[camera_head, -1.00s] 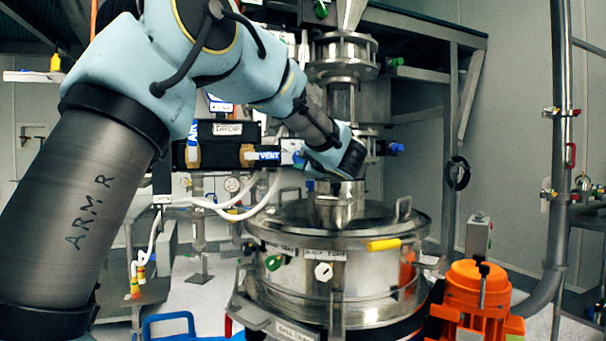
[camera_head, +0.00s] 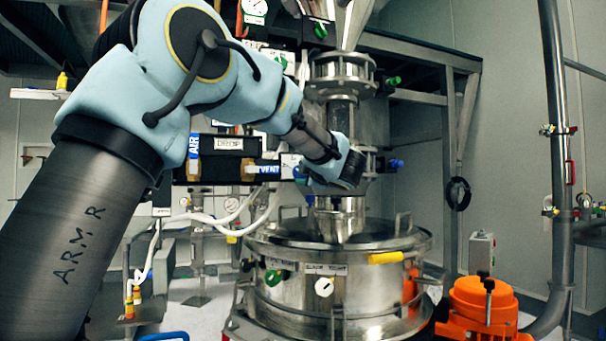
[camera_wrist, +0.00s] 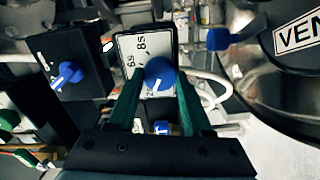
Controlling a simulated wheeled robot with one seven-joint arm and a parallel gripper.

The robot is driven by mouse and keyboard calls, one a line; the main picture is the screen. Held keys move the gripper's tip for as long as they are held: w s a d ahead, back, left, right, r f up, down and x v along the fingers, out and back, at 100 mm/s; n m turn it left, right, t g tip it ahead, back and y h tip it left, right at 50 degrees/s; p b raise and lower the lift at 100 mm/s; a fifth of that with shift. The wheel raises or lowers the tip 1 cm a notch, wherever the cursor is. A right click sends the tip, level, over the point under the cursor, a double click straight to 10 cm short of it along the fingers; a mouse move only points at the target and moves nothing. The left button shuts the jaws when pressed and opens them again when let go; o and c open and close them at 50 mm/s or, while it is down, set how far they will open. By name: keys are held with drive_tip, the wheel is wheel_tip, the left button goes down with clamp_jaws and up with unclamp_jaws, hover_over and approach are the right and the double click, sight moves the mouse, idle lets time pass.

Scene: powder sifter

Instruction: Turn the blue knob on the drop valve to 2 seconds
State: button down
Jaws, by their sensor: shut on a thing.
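The blue knob (camera_wrist: 160,73) sits on a white dial plate (camera_wrist: 135,48) in the wrist view. The marks 8s and 6s are readable on the plate, and part of another mark shows beside the knob. The knob's exact setting is hard to read. My gripper (camera_wrist: 158,88) has its two green fingers on either side of the knob and is shut on it. In the head view, my wrist reaches to the right end of the black valve box labelled DROP (camera_head: 228,144). My fingers and the knob cannot be made out clearly there.
Another blue knob (camera_wrist: 67,76) is left of the dial in the wrist view. White hoses run close by.

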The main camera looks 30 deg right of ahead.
drive_tip(key=shift+c, duration=1.6)
unclamp_jaws()
drive_tip(key=s+a+b, duration=0.1)
drive_tip(key=s+b, duration=0.1)
drive_tip(key=s, duration=0.8)
drive_tip(key=shift+s+a, duration=0.2)
drive_tip(key=shift+s, duration=0.15)
